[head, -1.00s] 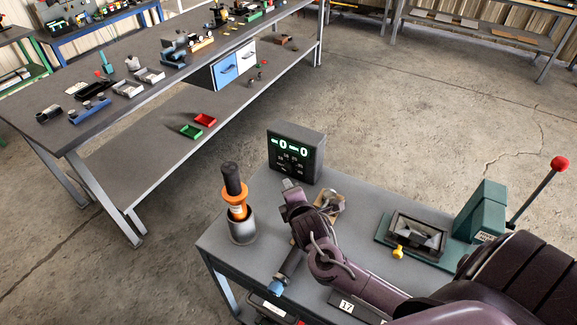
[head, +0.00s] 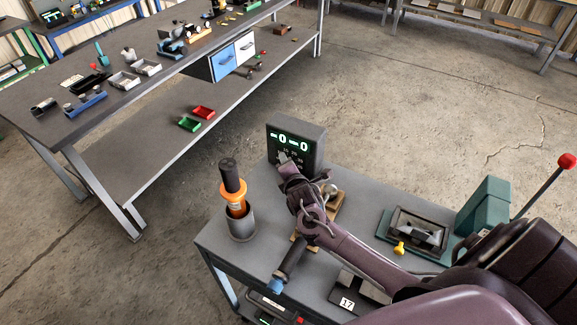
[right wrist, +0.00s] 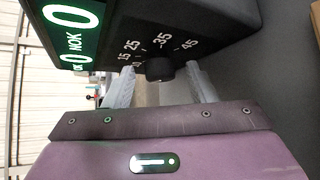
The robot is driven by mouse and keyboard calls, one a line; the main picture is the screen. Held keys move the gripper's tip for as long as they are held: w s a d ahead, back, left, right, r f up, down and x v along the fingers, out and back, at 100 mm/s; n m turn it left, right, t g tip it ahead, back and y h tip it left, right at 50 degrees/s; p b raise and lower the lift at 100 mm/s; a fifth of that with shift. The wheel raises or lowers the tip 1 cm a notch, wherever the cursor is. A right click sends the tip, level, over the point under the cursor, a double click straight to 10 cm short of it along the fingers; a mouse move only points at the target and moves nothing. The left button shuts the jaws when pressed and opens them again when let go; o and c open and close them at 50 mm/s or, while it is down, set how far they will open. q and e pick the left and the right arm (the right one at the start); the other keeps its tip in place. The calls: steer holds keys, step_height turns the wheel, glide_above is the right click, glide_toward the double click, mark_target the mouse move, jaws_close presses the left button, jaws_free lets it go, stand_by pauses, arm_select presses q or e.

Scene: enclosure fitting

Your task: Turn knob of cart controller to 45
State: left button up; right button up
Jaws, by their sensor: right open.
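The cart controller (head: 311,140) is a dark box with a green lit display at the back of the cart. In the right wrist view its face (right wrist: 110,25) shows a dial with marks such as 15, 25, 35 and 45. The black knob (right wrist: 159,68) sits below the dial marks; its pointer setting is too dark to read. My right gripper (right wrist: 157,85) is open, its two pale fingers on either side of the knob, close to the controller face. In the head view my right gripper (head: 284,160) is in front of the controller and hides the knob. My left gripper is not in view.
An orange and black tool (head: 235,188) stands in a grey cup (head: 240,225) left of my right arm. A teal press (head: 485,208) with a red-knobbed lever stands at the right. A workbench (head: 95,150) is behind on the left.

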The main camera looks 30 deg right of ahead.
steer(key=shift+c, duration=1)
steer(key=c, duration=0.7)
steer(key=shift+f+t+b, duration=0.25)
steer(key=shift+t+b, duration=0.05)
steer(key=shift+b, duration=0.1)
steer(key=shift+c, duration=0.3)
steer(key=shift+d+m, duration=0.1)
steer(key=shift+m, duration=0.2)
steer(key=shift+t+b, duration=0.3)
steer(key=shift+r, duration=0.15)
steer(key=o, duration=1)
steer(key=shift+c, duration=0.2)
